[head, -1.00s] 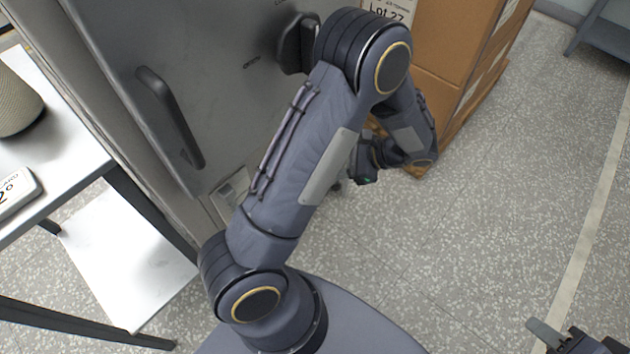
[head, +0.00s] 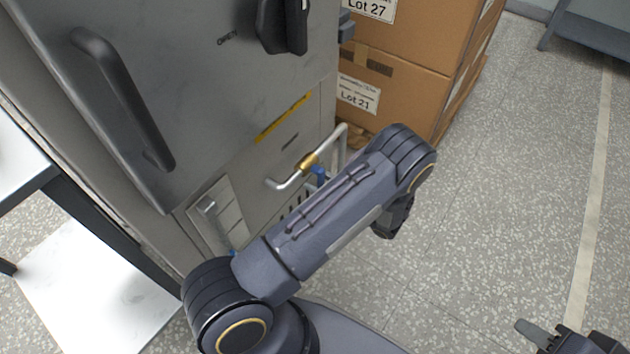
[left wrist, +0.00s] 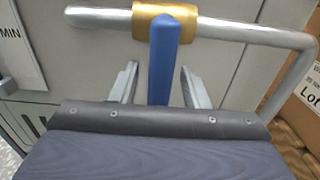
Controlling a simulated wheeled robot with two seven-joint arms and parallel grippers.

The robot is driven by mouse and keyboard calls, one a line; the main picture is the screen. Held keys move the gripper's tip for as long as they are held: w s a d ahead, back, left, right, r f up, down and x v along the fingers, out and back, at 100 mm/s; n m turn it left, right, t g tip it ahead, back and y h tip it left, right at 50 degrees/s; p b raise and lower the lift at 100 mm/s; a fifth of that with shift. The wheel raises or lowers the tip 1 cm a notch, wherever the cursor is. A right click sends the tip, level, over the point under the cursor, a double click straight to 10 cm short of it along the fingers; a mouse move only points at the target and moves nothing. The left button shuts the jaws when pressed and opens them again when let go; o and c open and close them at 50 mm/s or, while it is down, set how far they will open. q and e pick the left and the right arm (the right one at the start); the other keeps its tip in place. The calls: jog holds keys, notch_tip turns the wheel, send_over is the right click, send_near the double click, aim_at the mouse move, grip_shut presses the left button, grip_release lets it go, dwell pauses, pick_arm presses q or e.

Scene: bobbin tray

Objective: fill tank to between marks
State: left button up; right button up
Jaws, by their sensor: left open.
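A grey pipe (head: 287,183) with a brass valve (head: 307,162) runs along the front of the steel machine. Its blue lever (head: 318,174) hangs below the valve. In the left wrist view the lever (left wrist: 163,60) points down from the brass collar (left wrist: 190,18), between the two fingers of my open left gripper (left wrist: 160,88), with a gap on each side. A plate marked "MIN" (left wrist: 12,45) is cut off at the left edge; the liquid level cannot be seen. My right gripper (head: 568,342) is partly in view at bottom right.
The machine's door has a long dark handle (head: 125,100) and a black latch (head: 283,25). Cardboard boxes (head: 410,95) stand on a pallet behind the pipe. A white-topped table (head: 20,165) is at left. The floor (head: 500,180) at right is clear.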

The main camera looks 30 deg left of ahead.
pick_arm(q)
jog(key=shift+a, duration=0.75)
grip_shut()
